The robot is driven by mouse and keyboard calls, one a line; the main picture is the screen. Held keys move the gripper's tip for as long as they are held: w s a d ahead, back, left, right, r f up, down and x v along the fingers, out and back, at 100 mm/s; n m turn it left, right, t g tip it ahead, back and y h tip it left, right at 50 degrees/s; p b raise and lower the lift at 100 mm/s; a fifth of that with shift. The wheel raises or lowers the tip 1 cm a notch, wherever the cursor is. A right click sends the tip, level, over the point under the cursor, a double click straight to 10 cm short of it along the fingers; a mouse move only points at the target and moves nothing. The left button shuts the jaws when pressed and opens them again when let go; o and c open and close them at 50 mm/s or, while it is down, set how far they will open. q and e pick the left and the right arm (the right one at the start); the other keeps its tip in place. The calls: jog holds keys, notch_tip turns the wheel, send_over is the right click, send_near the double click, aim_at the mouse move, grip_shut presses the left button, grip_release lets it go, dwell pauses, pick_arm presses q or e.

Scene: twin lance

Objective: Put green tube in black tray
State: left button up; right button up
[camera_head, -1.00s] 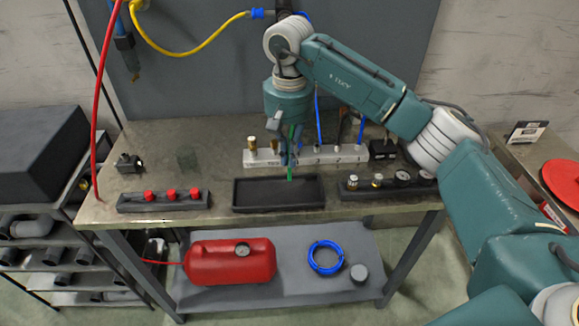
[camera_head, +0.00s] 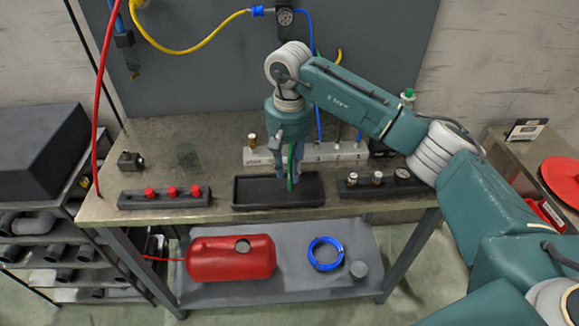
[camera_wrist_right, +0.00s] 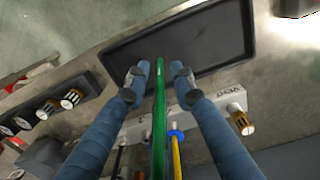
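The black tray (camera_head: 246,202) sits near the front edge of the workbench, and it fills the top of the right wrist view (camera_wrist_right: 118,52). My right gripper (camera_head: 290,177) points down over the tray with its fingers spread. The green tube (camera_head: 290,181) stands nearly upright between the fingers, its lower end at the tray. In the right wrist view the tube (camera_wrist_right: 159,120) runs between the fingertips (camera_wrist_right: 160,72) with a small gap on each side. Whether its end touches the tray floor is hard to tell. My left gripper is out of view.
A rack with red caps (camera_head: 170,197) stands left of the tray. A block with brass fittings and a gauge (camera_head: 377,187) stands close on its right. Behind is a white labelled manifold (camera_head: 258,157) with a blue tube (camera_head: 317,115). The bench's left rear is mostly clear.

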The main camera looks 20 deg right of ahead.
jog(key=shift+r, duration=0.1)
jog(key=shift+r, duration=0.2)
notch_tip(320, 180, up, 12)
jog(key=b, duration=0.2)
jog(key=shift+f, duration=0.15)
